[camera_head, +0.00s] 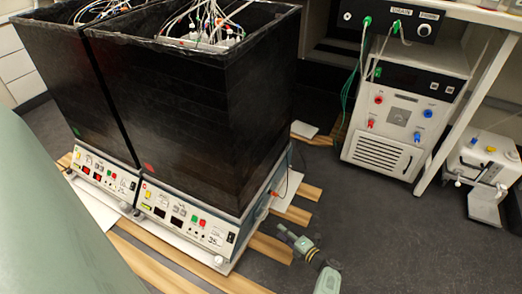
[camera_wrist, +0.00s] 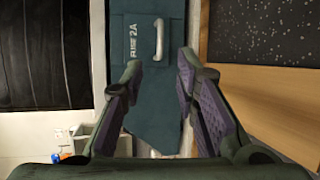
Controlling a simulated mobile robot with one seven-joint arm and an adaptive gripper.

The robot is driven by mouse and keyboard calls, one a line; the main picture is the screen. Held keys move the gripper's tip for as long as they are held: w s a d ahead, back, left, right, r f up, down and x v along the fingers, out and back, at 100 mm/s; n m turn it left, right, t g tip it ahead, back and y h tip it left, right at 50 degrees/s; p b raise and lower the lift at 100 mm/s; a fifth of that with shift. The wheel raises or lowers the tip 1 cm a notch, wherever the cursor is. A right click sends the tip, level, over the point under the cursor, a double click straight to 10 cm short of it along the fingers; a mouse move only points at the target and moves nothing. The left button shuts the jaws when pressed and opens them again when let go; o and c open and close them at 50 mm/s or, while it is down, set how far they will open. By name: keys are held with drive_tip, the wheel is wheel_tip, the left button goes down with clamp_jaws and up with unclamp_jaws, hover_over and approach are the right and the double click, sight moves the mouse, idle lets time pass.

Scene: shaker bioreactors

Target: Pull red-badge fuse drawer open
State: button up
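A teal panel (camera_wrist: 140,75) lettered "FUSE 2A" carries a small pale U-shaped handle (camera_wrist: 158,42) in the wrist view. My gripper (camera_wrist: 158,68) is open. Its two purple-padded fingers stand apart, with the panel between and beyond them and nothing held. The handle appears just past the fingertips; contact is not visible. In the head view my gripper (camera_head: 281,232) is low, beside the right side of the right shaker unit (camera_head: 190,215). A red badge (camera_head: 148,167) is on that unit's black box, and a green badge (camera_head: 76,132) on the left one. The drawer itself cannot be made out there.
Wooden slats (camera_head: 270,246) lie under the units. A white chiller unit (camera_head: 400,120) stands at the back right. Dark floor (camera_head: 390,240) is clear to the right of my gripper.

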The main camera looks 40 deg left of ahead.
drive_tip(key=b+x, duration=0.6)
drive_tip(key=x, duration=0.4)
drive_tip(key=shift+a, duration=0.35)
drive_tip(key=shift+w+f, duration=0.1)
drive_tip(key=shift+c, duration=0.4)
clamp_jaws()
